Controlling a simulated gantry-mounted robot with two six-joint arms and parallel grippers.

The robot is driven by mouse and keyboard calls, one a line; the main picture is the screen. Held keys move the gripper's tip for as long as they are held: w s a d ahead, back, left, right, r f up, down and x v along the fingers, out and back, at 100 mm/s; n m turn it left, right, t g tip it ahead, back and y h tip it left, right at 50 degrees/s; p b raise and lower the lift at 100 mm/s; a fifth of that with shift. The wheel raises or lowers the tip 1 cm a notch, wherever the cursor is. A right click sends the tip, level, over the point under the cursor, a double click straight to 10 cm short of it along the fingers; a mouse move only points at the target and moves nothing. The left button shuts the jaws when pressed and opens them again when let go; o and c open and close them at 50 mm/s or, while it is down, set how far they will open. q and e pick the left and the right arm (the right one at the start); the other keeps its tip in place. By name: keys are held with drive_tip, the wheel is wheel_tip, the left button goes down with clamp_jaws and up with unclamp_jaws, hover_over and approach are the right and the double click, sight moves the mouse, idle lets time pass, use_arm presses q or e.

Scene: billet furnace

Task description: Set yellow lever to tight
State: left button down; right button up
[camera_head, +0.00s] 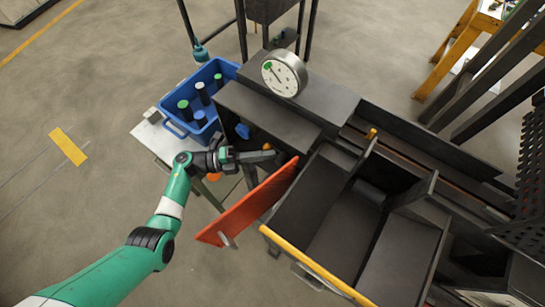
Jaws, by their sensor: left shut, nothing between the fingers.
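My left arm, green and white, comes in from the lower left. Its dark gripper (270,155) is shut and empty, pointing right beside the front left of the dark machine, just above the red-orange panel (250,205). A small orange-yellow knob (371,133) stands on the machine's right part, well away from the gripper. A long yellow bar (315,265) runs along the front edge of the machine's open bin. I cannot tell for sure which of these is the yellow lever, and no tight marking is readable. My right gripper is not in view.
A round dial gauge (284,74) sits on top of the machine. A blue crate (180,127) holding several dark cylinders with green or white tops stands on a light table (152,140) at the left. Dark posts rise at the back.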

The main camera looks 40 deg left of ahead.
use_arm(q)
drive_tip(key=shift+a+f, duration=0.1)
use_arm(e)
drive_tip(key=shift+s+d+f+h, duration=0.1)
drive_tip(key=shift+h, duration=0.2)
use_arm(q)
drive_tip(key=shift+a, duration=0.1)
